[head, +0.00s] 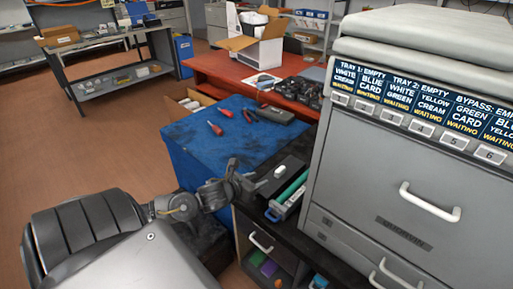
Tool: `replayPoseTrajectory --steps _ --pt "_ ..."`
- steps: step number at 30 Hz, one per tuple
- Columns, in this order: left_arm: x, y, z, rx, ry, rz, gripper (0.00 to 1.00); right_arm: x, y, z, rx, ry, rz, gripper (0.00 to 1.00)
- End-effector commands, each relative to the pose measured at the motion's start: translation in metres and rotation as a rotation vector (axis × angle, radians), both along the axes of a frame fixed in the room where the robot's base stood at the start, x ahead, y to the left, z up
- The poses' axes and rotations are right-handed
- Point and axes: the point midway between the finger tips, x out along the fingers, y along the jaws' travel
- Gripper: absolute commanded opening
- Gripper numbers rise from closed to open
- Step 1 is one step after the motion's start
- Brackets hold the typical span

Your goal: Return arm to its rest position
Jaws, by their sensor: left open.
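My left arm comes in from the lower left, and its gripper (257,184) is at the end of the dark wrist links, small and partly hidden. It is open, beside a dark toner cartridge (289,168) with a pale label. A second cartridge-like unit with a green bar (291,189) lies just in front of it. Both are on the dark top of a low cabinet, left of the printer. I cannot tell whether the fingertips touch the cartridge. My right gripper is not in view.
A large grey printer (345,180) with a label panel (420,105) stands close on the right. A blue-covered bench (215,145) holds red-handled tools (215,128). A red table (215,65) with an open carton (258,45) stands behind. Open brown floor (90,140) lies left.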

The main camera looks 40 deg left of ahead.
Motion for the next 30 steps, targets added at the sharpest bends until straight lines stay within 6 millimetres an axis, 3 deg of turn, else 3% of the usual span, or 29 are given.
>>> replayPoseTrajectory --steps 14,20,24,30 --pt "-0.005 -0.005 -0.006 -0.059 0.016 0.029 0.41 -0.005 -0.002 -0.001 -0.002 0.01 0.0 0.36" --pt "-0.041 -0.036 -0.041 -0.493 0.129 0.29 0.41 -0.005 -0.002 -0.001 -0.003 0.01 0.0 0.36" --pt "-0.084 -0.07 -0.07 -0.934 0.228 0.628 0.41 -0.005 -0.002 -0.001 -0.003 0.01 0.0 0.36" --pt "-0.149 -0.118 -0.093 -1.485 0.294 1.198 0.41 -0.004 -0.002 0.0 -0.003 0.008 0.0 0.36"
